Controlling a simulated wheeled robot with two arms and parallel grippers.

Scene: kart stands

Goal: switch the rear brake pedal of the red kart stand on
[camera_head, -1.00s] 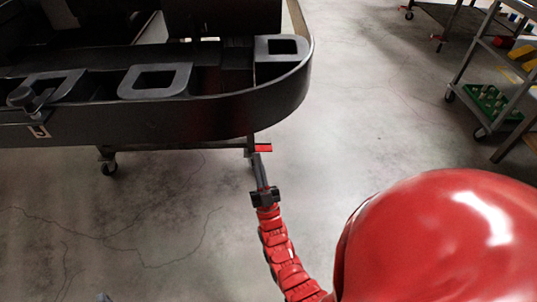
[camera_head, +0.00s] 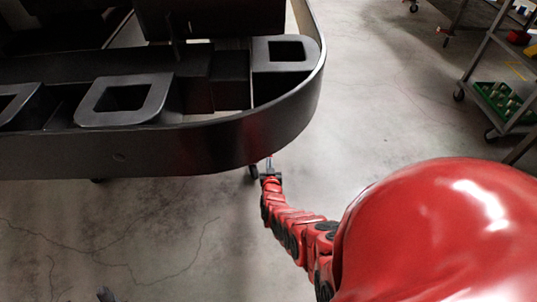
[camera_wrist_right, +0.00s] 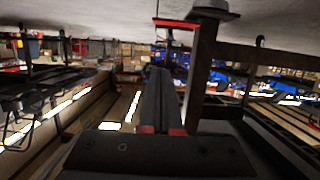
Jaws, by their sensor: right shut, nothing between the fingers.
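The stand's black frame leg (camera_wrist_right: 200,75) and a red brake pedal (camera_wrist_right: 175,23) show in the right wrist view, which appears upside down with the floor at the top. The pedal sticks out from the leg near a caster (camera_wrist_right: 215,12). My right gripper (camera_wrist_right: 158,75) is shut and empty, its fingers pointing towards the pedal, seemingly apart from it. In the head view my right gripper (camera_head: 268,167) reaches under the kart's edge, and its fingertips are mostly hidden. A small dark tip (camera_head: 105,294) at the bottom edge may be my left gripper; its jaws cannot be made out.
The large black kart body (camera_head: 190,150) overhangs my right gripper at the upper left. A cart with a green tray (camera_head: 500,100) stands at the right. Bare concrete floor (camera_head: 390,110) lies between them. Several other stands and lights fill the wrist view's background.

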